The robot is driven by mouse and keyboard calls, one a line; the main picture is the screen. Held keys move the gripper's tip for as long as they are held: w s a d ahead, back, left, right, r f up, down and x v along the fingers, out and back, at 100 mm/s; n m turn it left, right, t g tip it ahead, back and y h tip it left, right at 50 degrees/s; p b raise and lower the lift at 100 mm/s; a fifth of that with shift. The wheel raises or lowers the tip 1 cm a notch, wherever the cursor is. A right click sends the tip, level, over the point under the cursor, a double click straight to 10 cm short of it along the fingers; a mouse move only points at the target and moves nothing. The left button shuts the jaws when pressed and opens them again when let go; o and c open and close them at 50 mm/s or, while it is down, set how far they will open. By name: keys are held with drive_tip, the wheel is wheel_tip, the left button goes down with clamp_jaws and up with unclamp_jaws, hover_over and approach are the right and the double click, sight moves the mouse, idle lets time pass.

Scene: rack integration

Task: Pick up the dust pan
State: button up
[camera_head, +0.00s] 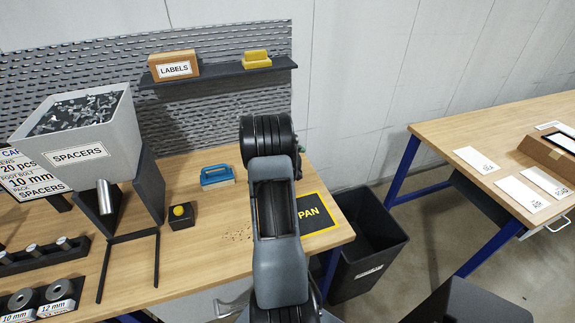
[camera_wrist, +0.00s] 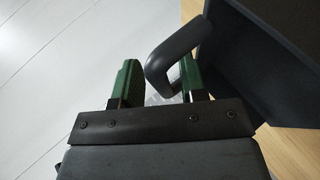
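In the wrist view my gripper (camera_wrist: 157,84) is open, its two green fingers apart. The dust pan (camera_wrist: 255,65) is dark grey and fills the right side of that view. Its looped handle (camera_wrist: 172,48) arches over the right finger, and the loop's curved end lies in the gap between the fingers, nearer the right one. A gap shows between the handle and the left finger. In the head view my arm hides the gripper and the dust pan; a black mat (camera_head: 316,212) with yellow lettering "PAN" shows beside the arm.
The wooden bench (camera_head: 200,255) holds a blue brush (camera_head: 217,176), a black block with a yellow button (camera_head: 181,215), and a grey spacers bin (camera_head: 90,140) at left. A shelf (camera_head: 220,73) is on the pegboard. A black waste bin (camera_head: 365,245) stands right of the bench.

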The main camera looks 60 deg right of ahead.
clamp_jaws()
drive_tip(key=shift+r, duration=0.1)
idle(0.4)
